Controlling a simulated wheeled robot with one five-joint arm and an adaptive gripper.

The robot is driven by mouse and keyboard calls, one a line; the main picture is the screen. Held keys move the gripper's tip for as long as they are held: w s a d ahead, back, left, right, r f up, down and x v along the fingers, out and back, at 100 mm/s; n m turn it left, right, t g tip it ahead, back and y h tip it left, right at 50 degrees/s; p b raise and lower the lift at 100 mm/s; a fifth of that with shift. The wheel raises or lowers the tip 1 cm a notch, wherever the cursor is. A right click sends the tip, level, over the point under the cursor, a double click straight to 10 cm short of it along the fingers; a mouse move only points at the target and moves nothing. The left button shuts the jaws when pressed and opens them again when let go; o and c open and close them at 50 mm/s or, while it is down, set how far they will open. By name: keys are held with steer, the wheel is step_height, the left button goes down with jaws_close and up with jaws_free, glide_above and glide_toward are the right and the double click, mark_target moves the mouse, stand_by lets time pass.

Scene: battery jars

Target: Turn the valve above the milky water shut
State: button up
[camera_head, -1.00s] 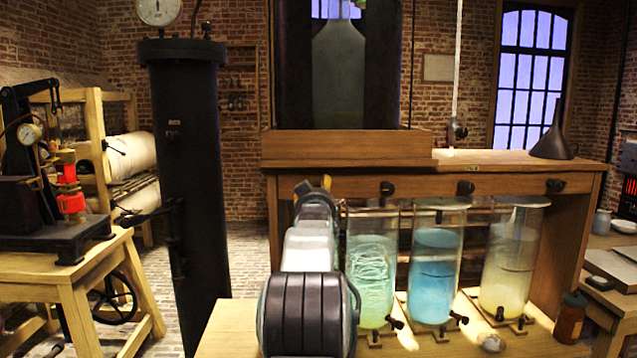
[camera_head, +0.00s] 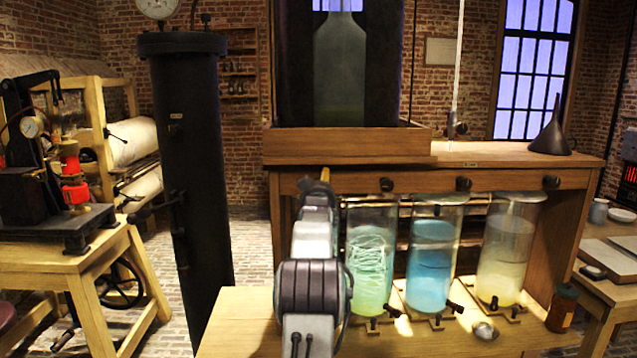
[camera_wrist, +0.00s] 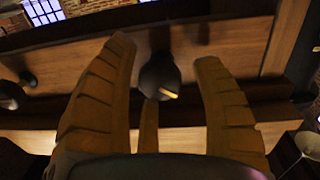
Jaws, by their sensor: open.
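Jars stand in a row on the near table: a greenish one with coils (camera_head: 371,255), a blue one (camera_head: 431,268) and a cloudy, yellowish-white one (camera_head: 505,250). Dark round knobs sit on the bench front above them; the knob above the cloudy jar (camera_head: 551,182) is farthest right. My gripper (camera_head: 325,174) shows at the left, partly hidden by my arm. In the wrist view my gripper (camera_wrist: 165,52) is open, its yellowish fingers apart. A dark knob (camera_wrist: 157,73) with a small yellow mark lies between them, without visible grip. I cannot tell which knob it is.
The wooden bench (camera_head: 480,158) carries a large glass vessel (camera_head: 340,75) and a dark funnel (camera_head: 552,130). A tall black cylinder (camera_head: 187,170) stands left of my arm. A small brown jar (camera_head: 561,308) stands at the table's right.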

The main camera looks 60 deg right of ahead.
steer(key=shift+o, duration=0.2)
steer(key=shift+w+d, duration=0.15)
steer(key=shift+d, duration=0.1)
steer(key=c, duration=1.3)
steer(key=shift+o, duration=0.2)
steer(key=shift+m+b, duration=0.3)
steer(key=shift+b, duration=0.1)
steer(key=shift+m+b, duration=0.4)
steer(key=shift+m, duration=0.2)
steer(key=m, duration=0.5)
steer(key=shift+r, duration=0.15)
steer(key=shift+m, duration=0.3)
